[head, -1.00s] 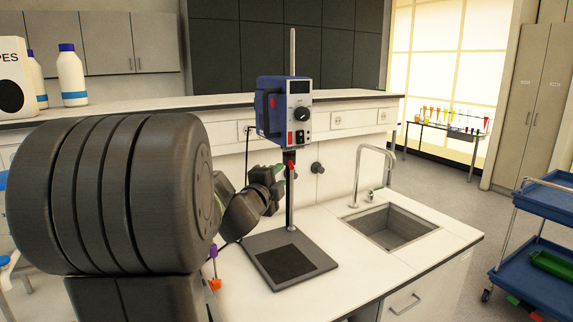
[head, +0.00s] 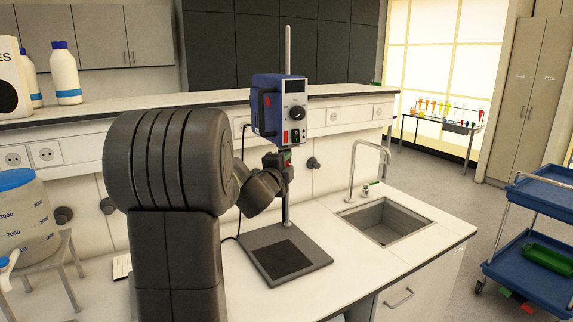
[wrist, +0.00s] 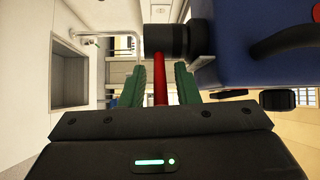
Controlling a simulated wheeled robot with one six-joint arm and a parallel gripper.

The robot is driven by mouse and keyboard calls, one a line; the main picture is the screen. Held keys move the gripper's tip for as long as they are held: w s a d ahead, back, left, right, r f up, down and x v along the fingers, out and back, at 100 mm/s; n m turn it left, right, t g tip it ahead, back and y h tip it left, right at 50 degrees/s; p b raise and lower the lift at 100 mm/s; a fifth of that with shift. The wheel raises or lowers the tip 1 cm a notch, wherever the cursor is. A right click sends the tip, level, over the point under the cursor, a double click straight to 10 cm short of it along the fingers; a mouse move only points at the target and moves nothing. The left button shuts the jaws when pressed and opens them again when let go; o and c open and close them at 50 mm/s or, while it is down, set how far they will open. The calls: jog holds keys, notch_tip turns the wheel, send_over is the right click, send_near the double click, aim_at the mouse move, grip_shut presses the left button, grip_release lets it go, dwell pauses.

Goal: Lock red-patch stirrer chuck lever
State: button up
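The overhead stirrer (head: 266,103) has a blue housing with a red patch on its side and hangs on an upright rod above a dark base plate (head: 310,257). The wrist view shows its blue housing (wrist: 240,60) at the upper right and the black chuck (wrist: 172,40) beside it. The red lever (wrist: 161,80) extends from the chuck between the green fingers of my gripper (wrist: 160,82). The fingers stand apart, one on each side of the lever, with narrow gaps showing. In the head view my gripper (head: 287,162) is just below the housing, largely hidden by my wrist.
A sink (head: 385,222) with a curved tap (head: 368,160) is right of the stirrer. A raised back shelf (head: 200,97) with bottles runs behind it. A blue cart (head: 540,225) stands at the far right. The counter between base plate and sink is clear.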

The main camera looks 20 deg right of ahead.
grip_shut()
